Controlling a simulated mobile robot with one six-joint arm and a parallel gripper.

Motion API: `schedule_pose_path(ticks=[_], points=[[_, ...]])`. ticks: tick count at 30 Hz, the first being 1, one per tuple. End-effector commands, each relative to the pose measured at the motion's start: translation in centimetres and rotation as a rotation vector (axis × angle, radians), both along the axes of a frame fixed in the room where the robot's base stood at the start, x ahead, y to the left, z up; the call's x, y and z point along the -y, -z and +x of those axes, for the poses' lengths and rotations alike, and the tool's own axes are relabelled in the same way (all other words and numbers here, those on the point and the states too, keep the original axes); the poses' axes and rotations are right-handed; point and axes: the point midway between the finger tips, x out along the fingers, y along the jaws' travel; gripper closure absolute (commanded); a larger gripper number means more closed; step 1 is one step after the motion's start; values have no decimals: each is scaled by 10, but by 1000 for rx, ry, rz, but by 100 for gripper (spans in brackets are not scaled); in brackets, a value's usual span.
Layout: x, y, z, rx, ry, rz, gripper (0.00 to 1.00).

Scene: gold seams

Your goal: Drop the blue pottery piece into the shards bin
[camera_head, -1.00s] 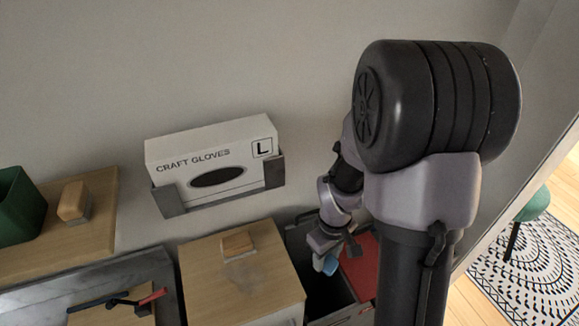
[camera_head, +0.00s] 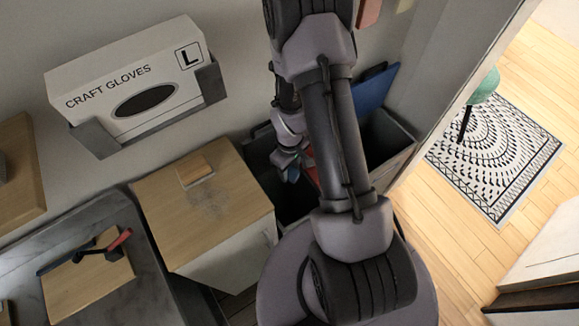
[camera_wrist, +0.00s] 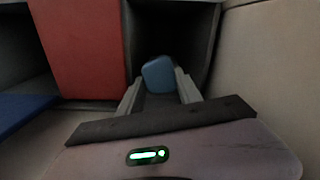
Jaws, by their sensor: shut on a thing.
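The blue pottery piece (camera_wrist: 158,75) is a small rounded block between the two fingers of my gripper (camera_wrist: 160,88), which is shut on it. In the head view the piece (camera_head: 293,174) shows at the tip of my gripper (camera_head: 290,164), over the dark grey bin (camera_head: 403,150). In the wrist view a dark, deep compartment (camera_wrist: 172,35) lies beyond the piece, beside a red panel (camera_wrist: 82,48). I cannot read a label that marks the shards bin. My arm hides much of the bin in the head view.
A craft gloves box (camera_head: 130,85) hangs on the wall in a grey holder. A blue panel (camera_head: 373,88) stands at the bin's back right. Open floor (camera_head: 450,230) lies right.

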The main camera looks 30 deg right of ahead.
Motion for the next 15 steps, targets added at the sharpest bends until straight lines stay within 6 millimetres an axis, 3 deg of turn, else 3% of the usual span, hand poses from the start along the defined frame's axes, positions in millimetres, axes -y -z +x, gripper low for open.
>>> schedule_pose_path(ticks=[2,3,6,15], points=[[0,-1,0,0,0,0,100],[0,-1,0,0,0,0,55],[0,-2,0,0,0,0,35],[0,-2,0,0,0,0,33]])
